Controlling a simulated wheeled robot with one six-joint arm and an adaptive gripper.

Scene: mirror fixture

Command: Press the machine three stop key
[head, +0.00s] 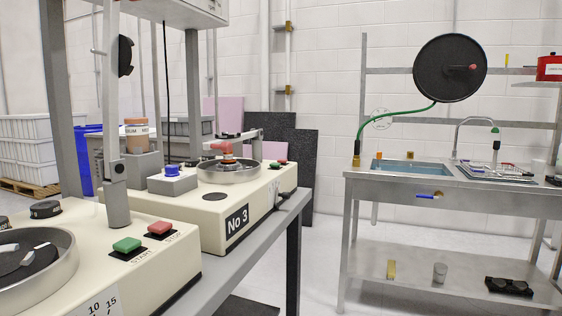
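Machine three (262,207) is a cream machine with a black "No 3" plate on its front, standing on the grey bench left of centre. A small red key (274,165) sits on its top at the right end, beside a small green key (283,162). Their lettering is too small to read. A round metal bowl (229,172) with an orange-red part in it is to the left of the keys. My gripper is not in view, so its relation to the keys cannot be told.
A nearer cream machine (165,265) has its own green START key (127,244) and red STOP key (160,227). A grey upright (116,110) stands before machine three. A steel sink table (440,181) is at right. Floor between bench (293,208) and sink looks clear.

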